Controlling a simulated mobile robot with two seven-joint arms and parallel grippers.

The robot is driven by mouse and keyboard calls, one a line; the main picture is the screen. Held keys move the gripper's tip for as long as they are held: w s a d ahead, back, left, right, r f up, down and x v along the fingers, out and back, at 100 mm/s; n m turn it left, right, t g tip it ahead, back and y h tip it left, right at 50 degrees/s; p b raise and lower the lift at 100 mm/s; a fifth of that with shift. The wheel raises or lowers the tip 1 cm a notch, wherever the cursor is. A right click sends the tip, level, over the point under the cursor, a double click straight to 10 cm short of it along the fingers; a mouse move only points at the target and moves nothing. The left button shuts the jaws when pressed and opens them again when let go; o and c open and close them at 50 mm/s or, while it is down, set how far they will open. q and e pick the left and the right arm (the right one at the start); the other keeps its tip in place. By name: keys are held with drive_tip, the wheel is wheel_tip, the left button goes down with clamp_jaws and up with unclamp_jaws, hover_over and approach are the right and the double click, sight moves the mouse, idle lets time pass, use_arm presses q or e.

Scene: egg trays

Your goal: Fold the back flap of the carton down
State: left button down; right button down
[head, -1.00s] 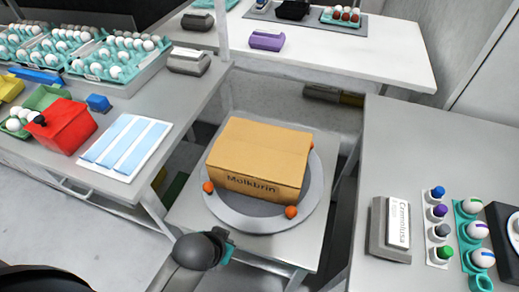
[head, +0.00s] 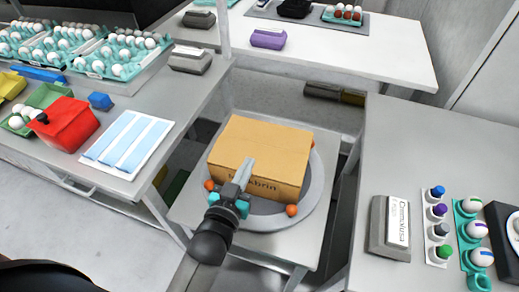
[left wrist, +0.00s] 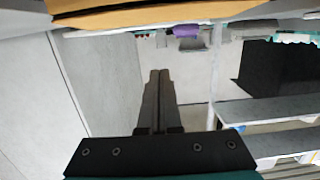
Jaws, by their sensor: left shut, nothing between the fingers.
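The brown carton (head: 285,150) sits on the round grey turntable (head: 313,200). Its top looks flat and closed from here, with no flap visibly standing up. I cannot pick out the back flap. My left gripper (head: 247,163) is shut and empty. It overlaps the carton's front face and the front edge of its top, hiding part of the lettering; I cannot tell whether it touches. In the left wrist view the shut fingers (left wrist: 158,75) point away, and the carton's tan surface (left wrist: 150,13) shows along the top. My right gripper is not in view.
Orange balls (head: 291,210) sit around the turntable's rim. The left table holds a red box (head: 68,125), a blue-striped sheet (head: 125,145) and egg trays. The right table holds a grey label block (head: 390,228) and several coloured-top items. A gap separates the turntable stand from both tables.

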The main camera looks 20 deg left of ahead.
use_arm(q)
drive_tip(key=b, duration=0.2)
hover_over(260, 153)
drive_tip(key=shift+s+f, duration=0.4)
drive_tip(key=shift+f, duration=0.3)
wheel_tip(260, 153, down, 3)
drive_tip(key=shift+r+b, duration=0.1)
drive_tip(key=shift+b, duration=0.25)
drive_tip(key=shift+f, duration=0.6)
drive_tip(key=shift+w, duration=0.1)
drive_tip(key=shift+w+f+g+p, duration=0.1)
drive_tip(key=shift+f+g+p, duration=0.3)
drive_tip(key=shift+p, duration=0.45)
drive_tip(key=shift+f+g+p, duration=0.3)
drive_tip(key=shift+g, duration=0.1)
drive_tip(key=shift+f, duration=0.2)
